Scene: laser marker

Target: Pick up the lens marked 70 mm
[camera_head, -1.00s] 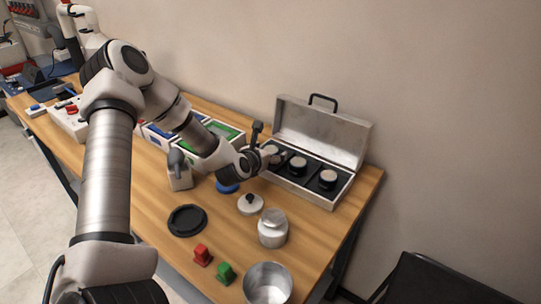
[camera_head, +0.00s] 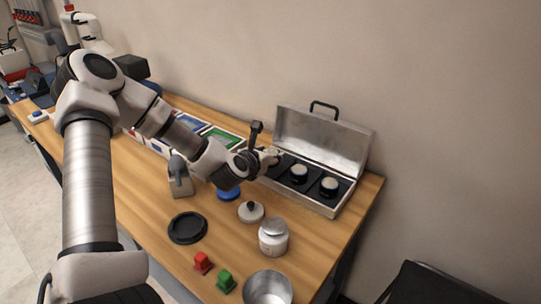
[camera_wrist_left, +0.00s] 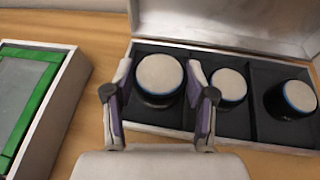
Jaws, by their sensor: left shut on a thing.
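An open silver case (camera_head: 345,150) with dark foam holds lenses in a row. The middle lens (camera_head: 299,173) and the right lens (camera_head: 329,186) sit upright in their compartments, with pale tops and blue rims. My left gripper (camera_head: 269,158) is at the left compartment. In the left wrist view its fingers (camera_wrist_left: 159,100) are on either side of the left lens (camera_wrist_left: 160,75), shut on it. This lens is mostly hidden in the head view. I cannot tell whether it is raised off the foam. No 70 mm marking is readable. My right gripper is not in view.
A green-framed tray (camera_wrist_left: 38,100) stands left of the case.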

